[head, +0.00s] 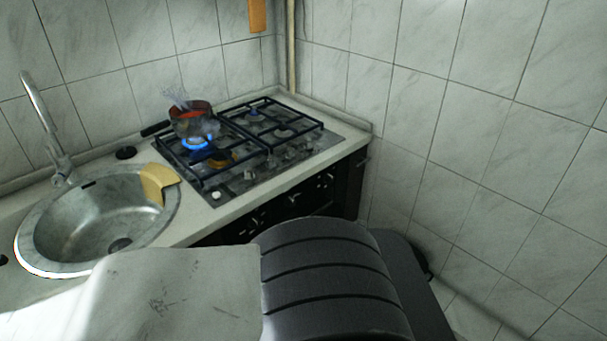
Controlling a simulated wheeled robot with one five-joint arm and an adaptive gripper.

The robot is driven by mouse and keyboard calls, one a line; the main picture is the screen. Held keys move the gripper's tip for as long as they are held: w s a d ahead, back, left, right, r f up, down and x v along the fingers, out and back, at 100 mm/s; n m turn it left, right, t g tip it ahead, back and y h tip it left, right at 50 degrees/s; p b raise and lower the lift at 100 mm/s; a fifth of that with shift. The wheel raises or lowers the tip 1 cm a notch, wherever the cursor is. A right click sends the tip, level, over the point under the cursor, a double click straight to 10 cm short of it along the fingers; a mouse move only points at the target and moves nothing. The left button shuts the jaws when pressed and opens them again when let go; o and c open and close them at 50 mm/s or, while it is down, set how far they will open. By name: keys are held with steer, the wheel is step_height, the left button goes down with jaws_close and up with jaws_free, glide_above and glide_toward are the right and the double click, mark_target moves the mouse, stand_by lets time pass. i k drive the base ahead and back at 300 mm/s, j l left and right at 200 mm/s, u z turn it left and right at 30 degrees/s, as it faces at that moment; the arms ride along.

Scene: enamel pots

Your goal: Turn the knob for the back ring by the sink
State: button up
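The gas hob (222,188) is set in the light worktop to the right of the sink. The back ring by the sink burns with a blue flame (198,143). A small dark pot with red inside (190,112) is over that ring, its handle pointing left, with whitish wisps above it. The hob knobs (218,195) are small and run along the hob's front right side; their settings are too small to tell. My gripper is not in view. Large white and dark ribbed parts, probably mine, fill the bottom of the view.
The round steel sink (35,262) with its tap (45,125) is at left. A yellow piece (158,183) lies on its right rim. Black pan supports (262,143) cover the hob. Dark cabinet fronts (290,205) are below. Tiled walls (480,130) close the corner behind and right.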

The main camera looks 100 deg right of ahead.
mark_target(248, 176)
steer(key=z, duration=3)
